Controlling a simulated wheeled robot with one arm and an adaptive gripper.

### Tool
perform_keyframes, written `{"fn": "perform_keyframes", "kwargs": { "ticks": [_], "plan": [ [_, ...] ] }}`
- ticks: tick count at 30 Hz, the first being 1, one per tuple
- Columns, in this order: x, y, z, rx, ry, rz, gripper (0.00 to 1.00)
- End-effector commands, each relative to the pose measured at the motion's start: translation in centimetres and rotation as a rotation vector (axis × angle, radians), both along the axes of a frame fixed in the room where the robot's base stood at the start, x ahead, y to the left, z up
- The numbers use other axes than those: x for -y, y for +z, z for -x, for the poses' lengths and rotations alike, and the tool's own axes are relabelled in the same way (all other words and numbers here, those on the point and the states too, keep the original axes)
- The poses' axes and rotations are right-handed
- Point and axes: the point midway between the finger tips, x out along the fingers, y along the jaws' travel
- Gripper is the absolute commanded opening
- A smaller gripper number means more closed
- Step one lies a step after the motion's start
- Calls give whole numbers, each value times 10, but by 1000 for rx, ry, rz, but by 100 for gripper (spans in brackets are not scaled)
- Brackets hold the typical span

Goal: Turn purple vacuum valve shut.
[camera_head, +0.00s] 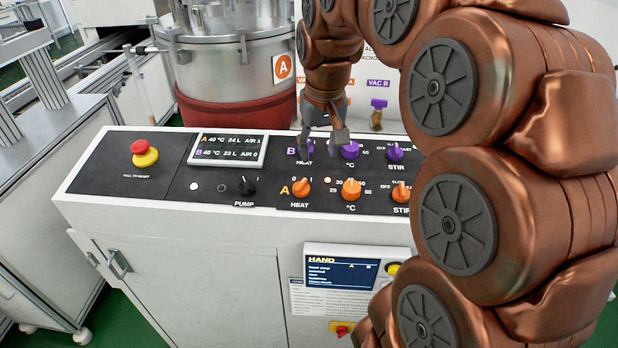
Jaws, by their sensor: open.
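The purple vacuum valve (379,103) sits on the upright back panel under a purple "VAC B" label (378,84). Its small handle looks to lie crosswise, but it is too small to be sure. My gripper (323,148) hangs fingers down to the left of the valve and nearer to me, over the back row of the console. It is open with nothing seen between its fingers, and apart from the valve. In the picture its fingertips overlap the purple HEAT knob (307,147); I cannot tell whether they touch it.
The console (110,190) carries a purple °C knob (350,151), purple STIR knob (395,152), several orange knobs, a black PUMP knob (246,186) and a red emergency button (143,149). A steel tank (230,75) marked A stands behind. My arm hides the right side.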

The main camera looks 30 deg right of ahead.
Motion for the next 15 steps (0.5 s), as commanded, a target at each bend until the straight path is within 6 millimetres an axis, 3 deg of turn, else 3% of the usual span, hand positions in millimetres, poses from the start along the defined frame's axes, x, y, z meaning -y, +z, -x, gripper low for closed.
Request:
{"fn": "perform_keyframes", "kwargs": {
  "ticks": [6, 15],
  "plan": [
    [-26, -16, 19, -38, 44, -11, 47],
    [-45, -28, 37, -65, 78, -17, 47]
  ]
}}
